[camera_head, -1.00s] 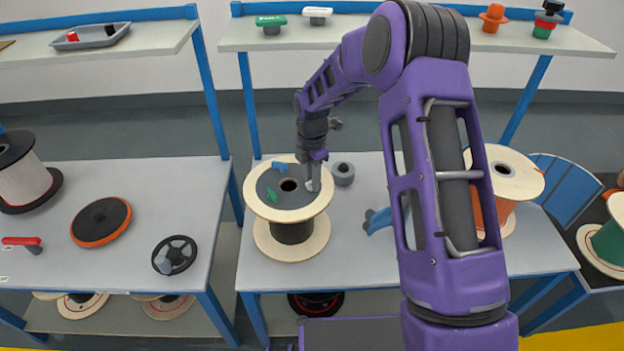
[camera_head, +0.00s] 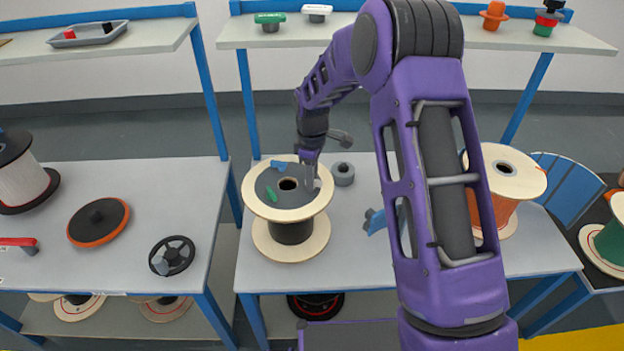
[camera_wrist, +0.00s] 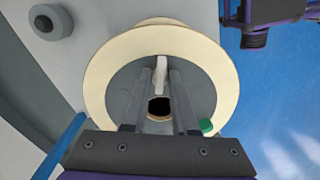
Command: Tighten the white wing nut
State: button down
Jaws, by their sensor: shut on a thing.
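The white wing nut (camera_head: 317,184) sits on the right part of the grey disc (camera_head: 268,203) on top of a cable spool (camera_head: 262,208). In the wrist view the white wing nut (camera_wrist: 161,75) stands between the far ends of my gripper's fingers (camera_wrist: 160,82), beyond the central hole. My gripper (camera_head: 312,176) points down at the disc and is shut on the white wing nut. A blue wing nut (camera_head: 281,165) lies at the disc's back and a green wing nut (camera_head: 292,216) at its front; the green one (camera_wrist: 207,126) also shows in the wrist view.
A blue tool (camera_head: 376,221) and an orange spool (camera_head: 506,180) lie farther right, partly behind my arm. A shelf (camera_head: 400,32) runs above the table's back.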

jog(key=m, duration=0.4)
jog(key=shift+s+m, duration=0.1)
jog(key=shift+m, duration=0.2)
jog(key=m+b, duration=0.1)
jog(key=m, duration=0.4)
jog(key=shift+a, duration=0.15)
jog(key=m, duration=0.6)
jog(key=shift+a, duration=0.1)
jog(key=shift+m+p, duration=0.45)
jog(key=shift+m, duration=2.05)
jog(key=c, duration=0.7)
grip_release()
